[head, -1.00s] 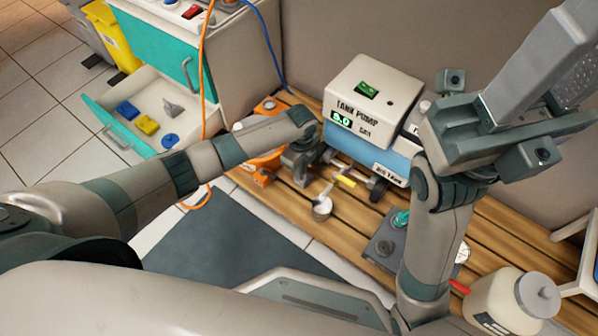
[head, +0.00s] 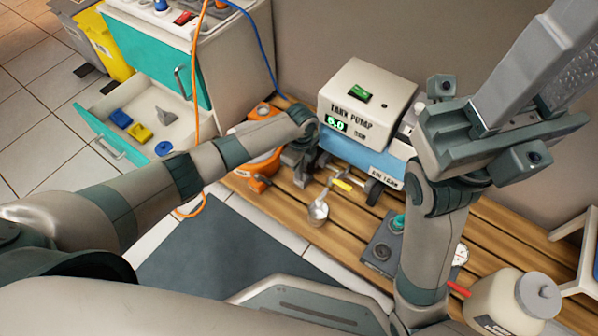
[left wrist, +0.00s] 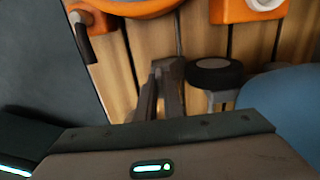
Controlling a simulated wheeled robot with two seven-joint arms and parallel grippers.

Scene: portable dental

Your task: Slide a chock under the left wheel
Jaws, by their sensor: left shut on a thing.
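The tank pump (head: 365,108), a white box on a blue tank, stands at the wooden slatted platform's back. Its left wheel (left wrist: 215,75) shows in the left wrist view as a black tyre with a grey hub, on an axle running to the blue tank. In the head view my arm hides that wheel; the right wheel (head: 373,192) shows. My left gripper (head: 300,172) is low over the slats, left of the pump. In the left wrist view its dark jaws (left wrist: 165,92) are just left of the left wheel, shut on a grey piece, probably the chock, barely distinguishable from the fingers.
An orange device (head: 258,155) stands close left of my gripper. A small metal cup (head: 318,211) and a yellow-marked bar (head: 341,185) lie in front of the pump. An open drawer (head: 105,141) is at left. My right gripper (head: 490,125) is raised at right.

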